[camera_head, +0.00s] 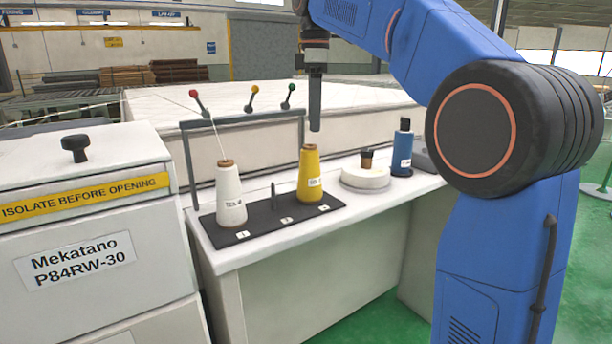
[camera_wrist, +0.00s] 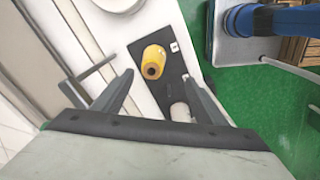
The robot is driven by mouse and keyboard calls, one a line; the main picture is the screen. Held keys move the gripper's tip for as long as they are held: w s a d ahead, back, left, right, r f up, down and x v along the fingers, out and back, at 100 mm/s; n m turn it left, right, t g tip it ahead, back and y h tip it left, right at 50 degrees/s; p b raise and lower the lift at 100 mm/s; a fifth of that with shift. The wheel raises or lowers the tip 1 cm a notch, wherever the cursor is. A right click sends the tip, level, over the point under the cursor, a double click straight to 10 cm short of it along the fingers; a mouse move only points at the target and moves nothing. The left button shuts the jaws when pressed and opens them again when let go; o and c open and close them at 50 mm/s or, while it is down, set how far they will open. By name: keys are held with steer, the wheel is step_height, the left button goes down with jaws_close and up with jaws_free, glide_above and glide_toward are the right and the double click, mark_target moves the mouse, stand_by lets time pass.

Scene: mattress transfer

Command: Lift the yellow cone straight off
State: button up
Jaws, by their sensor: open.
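The yellow cone (camera_head: 311,178) stands upright on the black base plate (camera_head: 268,226), at its right-hand position. My gripper (camera_head: 315,128) points down just above the cone's brown top, with a small gap between them. In the wrist view my gripper (camera_wrist: 157,80) is open and empty, its two fingers spread. The yellow cone (camera_wrist: 154,60) shows there just beyond the fingertips, roughly between them. The peg under the cone is hidden.
A white cone (camera_head: 231,200) stands at the plate's left position, with a thread rising from it. A bare peg (camera_head: 274,196) is between the cones. A grey frame (camera_head: 245,118) with coloured knobs stands behind. A blue bottle (camera_head: 402,152) and a white round item (camera_head: 365,179) are right.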

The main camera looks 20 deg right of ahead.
steer(key=w, duration=0.1)
glide_above(310, 176)
steer(key=w, duration=0.2)
steer(key=shift+n, duration=0.3)
steer(key=f, duration=1.1)
steer(key=shift+d, duration=0.3)
steer(key=shift+w+f, duration=0.15)
steer(key=shift+f, duration=2.8)
steer(key=shift+c, duration=0.6)
steer(key=c, duration=1.2)
steer(key=shift+r, duration=5.05)
